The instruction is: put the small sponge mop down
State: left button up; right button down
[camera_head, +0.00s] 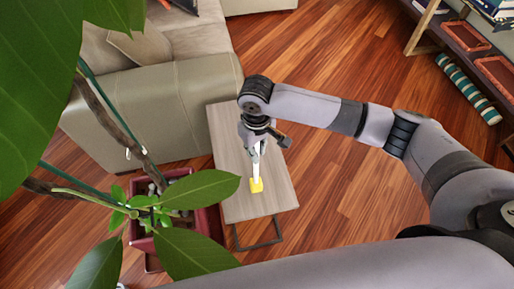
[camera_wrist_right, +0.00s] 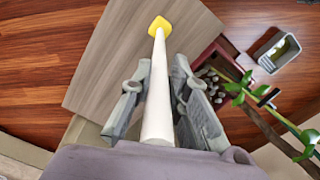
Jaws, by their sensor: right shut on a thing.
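The small sponge mop (camera_head: 257,184) has a white handle and a yellow sponge head. My right gripper (camera_head: 254,146) is shut on its handle, over the small wooden side table (camera_head: 241,193). In the right wrist view the white handle of the mop (camera_wrist_right: 158,95) runs away between the two fingers of the right gripper (camera_wrist_right: 166,85). The yellow head points at the table top (camera_wrist_right: 112,62), near its edge. I cannot tell whether the head touches the table. My left gripper is not in view.
A beige sofa (camera_head: 155,110) stands left of the table. A potted plant (camera_head: 205,217) with large leaves stands close by at the lower left. A grey container (camera_wrist_right: 280,53) lies beyond the pot. A shelf (camera_head: 470,45) is at the upper right.

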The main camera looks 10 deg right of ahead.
jog(key=c, duration=1.5)
grip_release()
jog(key=shift+f, duration=0.1)
jog(key=shift+c, duration=0.2)
notch_tip(320, 180, up, 12)
jog(key=shift+r+b, duration=0.15)
jog(key=shift+b, duration=0.85)
jog(key=shift+s, duration=0.1)
